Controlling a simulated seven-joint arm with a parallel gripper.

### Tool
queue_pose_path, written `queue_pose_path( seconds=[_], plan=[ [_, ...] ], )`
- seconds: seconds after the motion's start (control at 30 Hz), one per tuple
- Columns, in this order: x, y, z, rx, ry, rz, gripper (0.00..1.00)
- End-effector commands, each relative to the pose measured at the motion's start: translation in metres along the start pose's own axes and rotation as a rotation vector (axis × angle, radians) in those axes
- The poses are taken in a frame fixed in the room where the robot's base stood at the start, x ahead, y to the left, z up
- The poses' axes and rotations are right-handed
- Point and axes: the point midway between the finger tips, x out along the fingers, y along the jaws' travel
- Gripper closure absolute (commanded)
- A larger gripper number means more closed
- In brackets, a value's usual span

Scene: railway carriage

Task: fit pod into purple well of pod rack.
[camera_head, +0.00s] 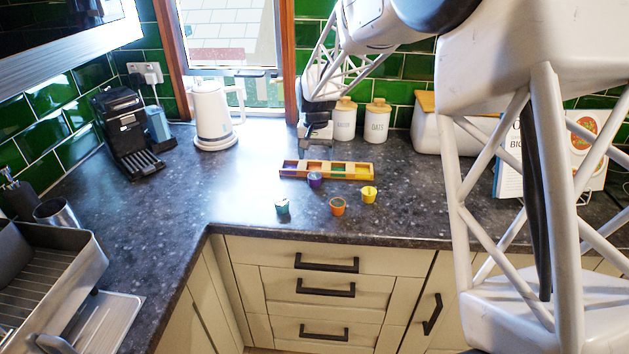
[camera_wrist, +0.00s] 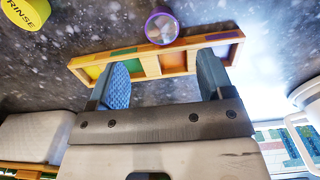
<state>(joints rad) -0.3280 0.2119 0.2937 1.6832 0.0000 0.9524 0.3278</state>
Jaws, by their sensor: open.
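The pod rack (camera_head: 345,177) is a long wooden block on the dark worktop, with a row of coloured wells that look empty. Its purple well (camera_head: 290,168) is at the left end in the head view and at the right end in the wrist view (camera_wrist: 222,50). A purple pod (camera_head: 315,180) is at the rack's near long edge, around its middle; in the wrist view the pod (camera_wrist: 161,28) overlaps that edge, and I cannot tell whether they touch. My gripper (camera_head: 318,143) is open and empty behind the rack, its fingers (camera_wrist: 160,76) pointing towards it.
A teal pod (camera_head: 282,207), an orange pod (camera_head: 337,206) and a yellow pod (camera_head: 368,195) stand in front of the rack. A white kettle (camera_head: 212,115) is behind left, and canisters (camera_head: 377,120) are behind right. The worktop left of the rack is clear.

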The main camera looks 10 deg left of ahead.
Motion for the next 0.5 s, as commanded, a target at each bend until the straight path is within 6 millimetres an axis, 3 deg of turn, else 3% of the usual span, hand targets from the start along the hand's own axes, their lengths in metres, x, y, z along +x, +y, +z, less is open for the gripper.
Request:
queue_pose_path(
  seconds=[0.3, 0.5],
  plan=[
    [0.022, 0.000, 0.000, 0.000, -0.001, 0.001, 0.26],
    [0.025, 0.000, 0.000, 0.000, 0.000, 0.000, 0.26]
  ],
)
